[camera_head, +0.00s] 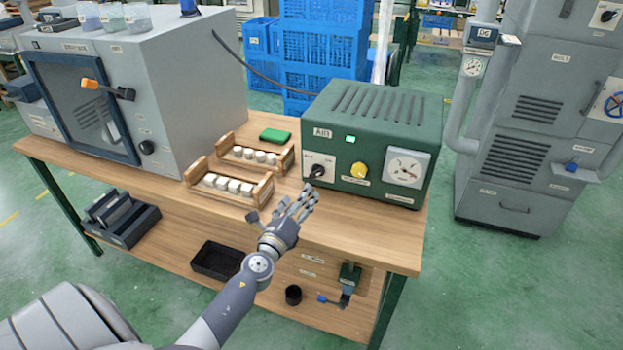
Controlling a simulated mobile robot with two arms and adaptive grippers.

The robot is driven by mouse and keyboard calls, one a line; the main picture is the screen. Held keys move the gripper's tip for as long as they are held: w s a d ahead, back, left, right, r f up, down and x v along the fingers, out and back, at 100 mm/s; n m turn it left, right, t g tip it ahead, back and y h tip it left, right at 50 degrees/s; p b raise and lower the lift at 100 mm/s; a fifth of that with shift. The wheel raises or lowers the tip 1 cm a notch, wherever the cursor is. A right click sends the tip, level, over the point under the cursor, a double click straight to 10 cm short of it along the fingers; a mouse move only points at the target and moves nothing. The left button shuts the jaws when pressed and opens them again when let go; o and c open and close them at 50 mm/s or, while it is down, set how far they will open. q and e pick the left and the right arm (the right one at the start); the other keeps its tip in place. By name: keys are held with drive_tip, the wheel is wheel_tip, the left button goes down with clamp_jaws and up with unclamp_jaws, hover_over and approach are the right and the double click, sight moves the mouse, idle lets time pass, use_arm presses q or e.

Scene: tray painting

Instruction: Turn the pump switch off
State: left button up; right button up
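A green box (330,108) labelled AIR stands on the right part of the wooden table. Its front has a black rotary switch (317,171) on a white plate, a lit green lamp (350,139), a yellow knob (359,170) and a gauge (406,167). The switch's small markings are too fine to read. My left gripper (303,204), a hand with several fingers, is spread open and empty. In the picture its fingertips are just below the switch; no contact is visible. My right gripper is not in view.
Two wooden racks (232,183) with white pieces stand left of the hand, near a green block (275,135). A grey cabinet (165,75) fills the table's left. A lower shelf holds trays. A grey machine (535,120) with another switch (607,15) stands right.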

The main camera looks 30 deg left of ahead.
sight(313, 175)
use_arm(q)
drive_tip(key=b+x, duration=0.1)
drive_tip(key=x, duration=0.9)
drive_tip(key=c, duration=1.1)
